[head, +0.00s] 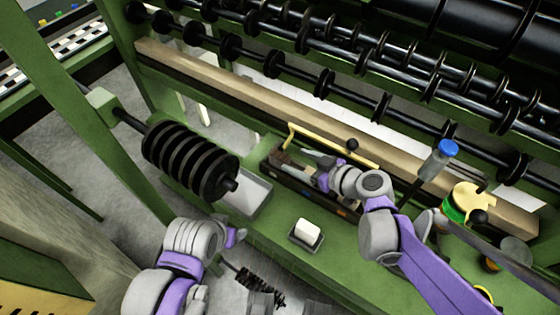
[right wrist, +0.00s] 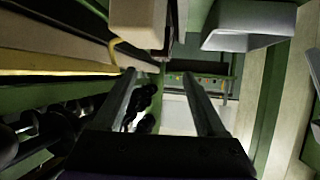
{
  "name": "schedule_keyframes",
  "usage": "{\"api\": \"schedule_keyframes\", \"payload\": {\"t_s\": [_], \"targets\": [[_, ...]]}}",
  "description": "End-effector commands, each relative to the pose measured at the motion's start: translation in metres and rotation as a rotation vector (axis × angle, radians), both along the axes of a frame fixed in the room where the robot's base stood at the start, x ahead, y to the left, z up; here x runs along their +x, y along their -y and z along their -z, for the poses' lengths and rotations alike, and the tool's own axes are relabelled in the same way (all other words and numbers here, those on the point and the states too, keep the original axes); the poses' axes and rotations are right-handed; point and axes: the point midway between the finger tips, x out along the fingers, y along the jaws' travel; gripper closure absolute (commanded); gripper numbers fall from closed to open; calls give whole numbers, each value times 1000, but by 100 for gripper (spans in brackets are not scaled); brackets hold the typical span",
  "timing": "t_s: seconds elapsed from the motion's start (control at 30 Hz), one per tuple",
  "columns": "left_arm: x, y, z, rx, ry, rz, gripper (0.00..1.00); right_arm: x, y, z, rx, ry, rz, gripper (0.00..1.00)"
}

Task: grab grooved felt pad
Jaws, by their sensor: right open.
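A dark open toolbox (head: 318,193) with a yellow handle (head: 330,143) sits on the green bench. A pale beige block (right wrist: 137,22), which may be the felt pad, shows beyond the fingertips in the right wrist view. A small brownish piece in the box's left end (head: 281,158) may be the same block; I see no clear grooves. My right gripper (head: 312,165) is open above the box, and the right wrist view shows nothing held between its fingers (right wrist: 160,76). My left gripper (head: 237,236) is low at the bench's front edge; its jaws are not clear.
A grey metal tray (head: 250,193) is left of the box, beside a black-disc spool (head: 190,160). A white block (head: 307,229) sits on a small dark tray in front. Roller shafts and a beam (head: 250,92) lie behind.

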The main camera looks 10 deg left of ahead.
Motion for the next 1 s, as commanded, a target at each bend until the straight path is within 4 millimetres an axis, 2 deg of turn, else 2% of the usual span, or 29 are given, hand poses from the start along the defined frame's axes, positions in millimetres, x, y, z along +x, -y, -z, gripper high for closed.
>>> {"api": "schedule_keyframes", "payload": {"t_s": [0.17, 0.4, 0.73, 1.0], "targets": [[0, 0, 2, 0, -1, 0, 29, 6, -11, 8, 0, -1, -2, 26], [0, 0, 7, 0, -2, 0, 29, 21, -37, 26, -1, -1, -1, 26], [0, 0, 7, 0, -2, 0, 29, 25, -42, 28, -1, -1, 1, 26], [0, 0, 7, 0, -2, 0, 29, 25, -41, 28, -1, -1, 1, 75]]}}
